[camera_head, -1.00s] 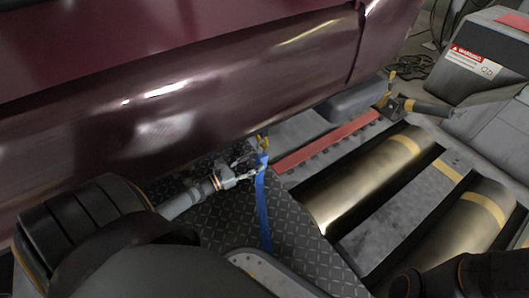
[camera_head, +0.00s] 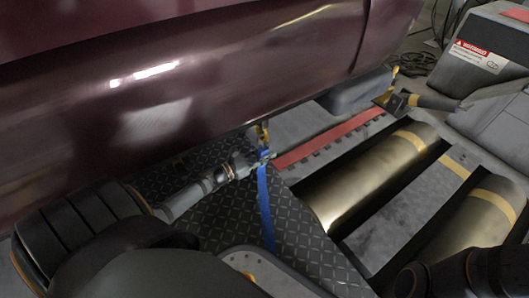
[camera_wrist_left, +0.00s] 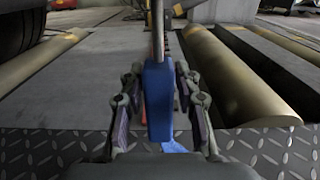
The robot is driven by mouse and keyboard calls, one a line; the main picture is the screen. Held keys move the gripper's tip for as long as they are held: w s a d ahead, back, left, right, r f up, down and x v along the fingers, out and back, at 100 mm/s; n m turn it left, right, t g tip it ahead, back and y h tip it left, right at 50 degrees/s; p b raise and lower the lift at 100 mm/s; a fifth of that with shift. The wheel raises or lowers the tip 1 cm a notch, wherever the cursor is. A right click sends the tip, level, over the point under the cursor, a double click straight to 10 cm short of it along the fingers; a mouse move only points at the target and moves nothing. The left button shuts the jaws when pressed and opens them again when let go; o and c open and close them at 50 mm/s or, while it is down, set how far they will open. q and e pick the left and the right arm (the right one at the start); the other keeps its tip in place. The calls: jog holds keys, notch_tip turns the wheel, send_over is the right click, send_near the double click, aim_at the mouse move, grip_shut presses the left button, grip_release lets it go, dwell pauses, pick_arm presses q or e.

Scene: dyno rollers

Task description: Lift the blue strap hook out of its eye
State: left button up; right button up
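The blue strap (camera_head: 264,205) runs from the floor plate up to its hook, under the edge of the dark red car body in the head view. In the left wrist view the blue piece at the hook (camera_wrist_left: 157,98) stands upright, with a metal rod rising above it. My left gripper (camera_head: 262,158) reaches it from the left. Its fingers (camera_wrist_left: 160,100) stand on either side of the blue piece, with narrow gaps visible, so it looks open around it. The eye is too small or hidden to make out.
The car body (camera_head: 190,110) overhangs the hook closely. Two metal rollers (camera_head: 385,175) lie in floor recesses to the right, past a red strip (camera_head: 330,138). A grey unit with a warning label (camera_head: 478,58) stands at the far right. Diamond plate (camera_head: 215,215) covers the near floor.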

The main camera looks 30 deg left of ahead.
pick_arm(q)
grip_shut()
